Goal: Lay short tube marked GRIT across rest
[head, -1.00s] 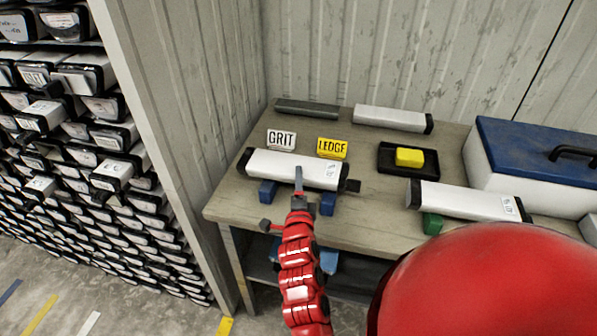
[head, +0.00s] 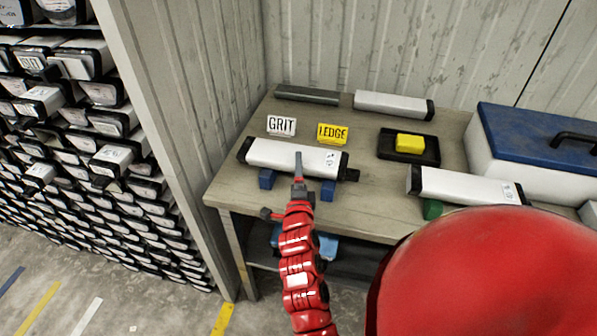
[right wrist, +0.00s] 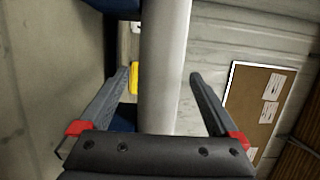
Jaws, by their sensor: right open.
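A white tube with black end caps (head: 275,152) lies on two blue blocks (head: 328,191) near the bench's left front. Its small end label is unreadable. A white GRIT sign (head: 281,126) and a yellow LEDGE sign (head: 333,134) stand behind it. My right gripper (head: 299,170) is at the tube's near side. In the right wrist view the tube (right wrist: 164,60) runs between the spread fingers of this gripper (right wrist: 160,78), with gaps on both sides. Another white tube (head: 460,186) lies to the right, over a green block (head: 432,209). My left gripper is not in view.
A black tray (head: 390,150) holds a yellow block (head: 410,142). A grey bar (head: 307,95) and a white tube (head: 390,104) lie at the back. A blue-lidded box (head: 545,130) stands right. A full rack (head: 70,130) is left. My red body part hides the bench's front right.

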